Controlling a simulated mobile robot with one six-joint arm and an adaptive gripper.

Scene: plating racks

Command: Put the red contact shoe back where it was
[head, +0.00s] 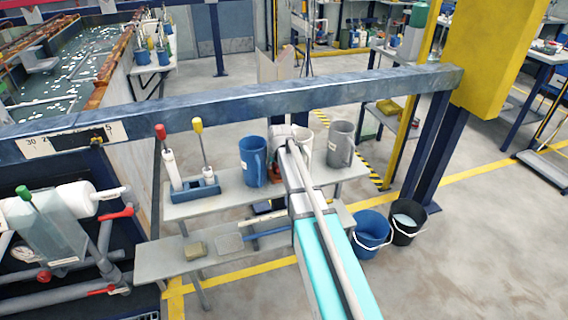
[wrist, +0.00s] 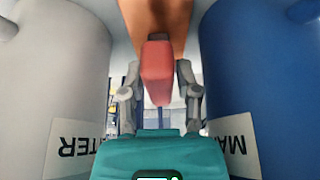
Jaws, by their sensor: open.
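The red contact shoe (wrist: 157,72) is a red tapered block in the middle of the wrist view. It lies between the two fingers of my gripper (wrist: 159,92), which is open, with a gap on each side of the shoe. An orange-brown copper-coloured piece (wrist: 156,14) is behind the shoe at the top of the wrist view; I cannot tell whether they touch. In the head view my arm reaches over the upper shelf of the bench and hides most of this spot.
A blue jug (head: 252,162) and a white jug (head: 305,146) flank my gripper closely; a grey jug (head: 341,145) stands farther right. A blue holder (head: 195,189) with red- and yellow-topped tools is at left. A steel beam (head: 230,105) crosses in front. Two buckets (head: 371,232) stand on the floor.

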